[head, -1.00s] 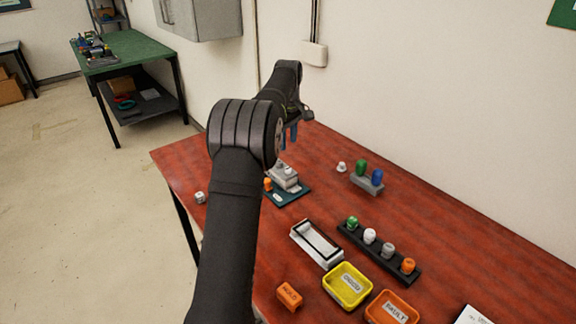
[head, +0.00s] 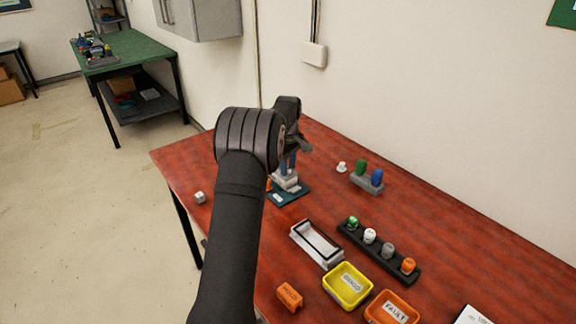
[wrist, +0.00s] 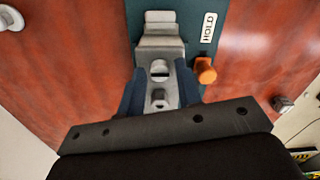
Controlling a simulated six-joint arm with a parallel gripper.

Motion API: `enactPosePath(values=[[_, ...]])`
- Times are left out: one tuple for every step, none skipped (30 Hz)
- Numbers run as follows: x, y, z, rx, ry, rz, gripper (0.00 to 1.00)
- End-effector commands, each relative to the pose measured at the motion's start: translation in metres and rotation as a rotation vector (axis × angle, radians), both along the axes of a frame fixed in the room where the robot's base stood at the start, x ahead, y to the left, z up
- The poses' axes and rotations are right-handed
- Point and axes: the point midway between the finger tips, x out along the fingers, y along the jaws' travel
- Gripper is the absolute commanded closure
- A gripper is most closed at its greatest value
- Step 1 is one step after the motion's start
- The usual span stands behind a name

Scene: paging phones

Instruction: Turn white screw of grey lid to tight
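The grey lid (wrist: 160,42) is part of a small grey device (head: 290,186) on a dark teal base plate marked HOLD (wrist: 208,27). In the wrist view a pale round part with a dark slot (wrist: 160,70), which looks like the white screw, sits on the grey top. A grey peg-like part (wrist: 158,98) is closer to the camera. My gripper (wrist: 159,72) points down over the device with its blue fingers apart, one on each side of these parts. It also shows in the head view (head: 288,166). I cannot tell whether the fingers touch anything.
An orange knob (wrist: 205,71) stands on the base plate beside the device. A grey stand with green and blue pegs (head: 367,184), an open white tray (head: 316,243), a black rack of coloured knobs (head: 380,252), and yellow (head: 347,286) and orange (head: 391,308) bins are further right.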

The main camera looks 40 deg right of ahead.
Motion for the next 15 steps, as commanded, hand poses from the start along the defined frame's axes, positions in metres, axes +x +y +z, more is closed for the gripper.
enactPosePath(values=[[0.0000,0.0000,0.0001,0.000,0.000,0.000,0.79],[0.0000,0.0000,0.0001,0.000,0.000,0.000,0.84],[0.0000,0.0000,0.0001,0.000,0.000,0.000,0.92],[0.0000,0.0000,0.0001,0.000,0.000,0.000,0.98],[0.0000,0.0000,0.0001,0.000,0.000,0.000,1.00],[0.0000,-0.0001,0.0002,0.000,0.000,0.000,1.00],[0.0000,-0.0001,0.0002,0.000,0.000,0.000,1.00],[0.0000,0.0000,0.0002,0.000,0.000,-0.001,1.00],[0.0000,-0.0001,0.0002,0.000,0.000,-0.003,1.00],[0.0001,-0.0001,0.0002,0.000,0.000,-0.005,1.00],[0.0001,-0.0001,0.0003,0.000,0.000,-0.008,1.00],[0.0001,-0.0001,0.0002,0.000,0.000,-0.014,1.00],[0.0001,-0.0001,0.0002,0.000,0.000,-0.021,1.00],[0.0002,0.0000,0.0002,0.000,0.000,-0.029,1.00],[0.0002,0.0000,0.0002,0.000,0.000,-0.042,1.00]])
